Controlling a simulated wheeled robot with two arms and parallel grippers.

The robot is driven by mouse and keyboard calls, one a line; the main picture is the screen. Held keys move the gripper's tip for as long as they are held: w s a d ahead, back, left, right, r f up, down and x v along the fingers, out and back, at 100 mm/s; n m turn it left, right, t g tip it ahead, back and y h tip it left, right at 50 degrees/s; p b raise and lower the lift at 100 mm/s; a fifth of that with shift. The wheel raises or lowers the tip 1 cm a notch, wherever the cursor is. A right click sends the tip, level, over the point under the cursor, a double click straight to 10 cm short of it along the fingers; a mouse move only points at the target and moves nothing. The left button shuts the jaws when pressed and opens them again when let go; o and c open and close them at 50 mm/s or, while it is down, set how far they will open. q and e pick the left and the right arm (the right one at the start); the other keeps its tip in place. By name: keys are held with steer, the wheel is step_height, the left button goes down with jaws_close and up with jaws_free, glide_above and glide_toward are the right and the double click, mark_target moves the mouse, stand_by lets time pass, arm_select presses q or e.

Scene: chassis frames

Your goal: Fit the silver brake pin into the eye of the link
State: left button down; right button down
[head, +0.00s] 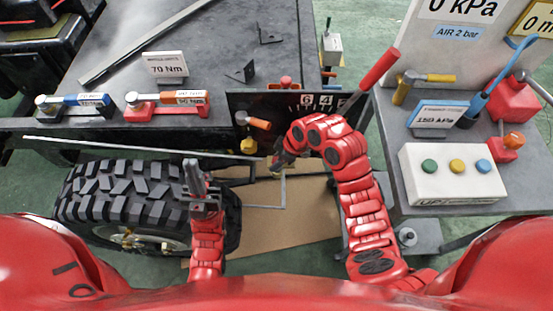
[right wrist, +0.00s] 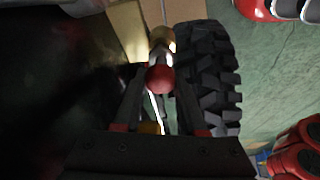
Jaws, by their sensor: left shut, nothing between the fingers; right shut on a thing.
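My right gripper (head: 279,162) is above the cardboard, to the right of the tyre, at the end of a long thin rod. In the right wrist view its fingers (right wrist: 160,88) are closed around a piece with a red round end (right wrist: 160,79), which I take for the brake pin; its silver shank is mostly hidden. A brass-coloured round part (right wrist: 162,38) lies just beyond it, perhaps the link's eye; I cannot tell whether they touch. My left gripper (head: 193,178) is shut and empty above the tyre.
A dark bench (head: 215,40) with tools and a 70 Nm sign stands behind. A grey table (head: 440,205) at right carries a white button box (head: 450,172). A red-handled rod (head: 378,70) leans near my right arm.

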steer(key=shift+f+b, duration=0.55)
steer(key=shift+f, duration=0.25)
steer(key=shift+c, duration=1.9)
jaws_free()
steer(key=shift+r, duration=0.1)
steer(key=v, duration=0.5)
steer(key=shift+w+r, duration=0.1)
steer(key=shift+r, duration=0.05)
steer(key=p+v, duration=0.4)
steer(key=v, duration=0.8)
steer(key=shift+p, duration=0.4)
steer(key=shift+r, duration=0.1)
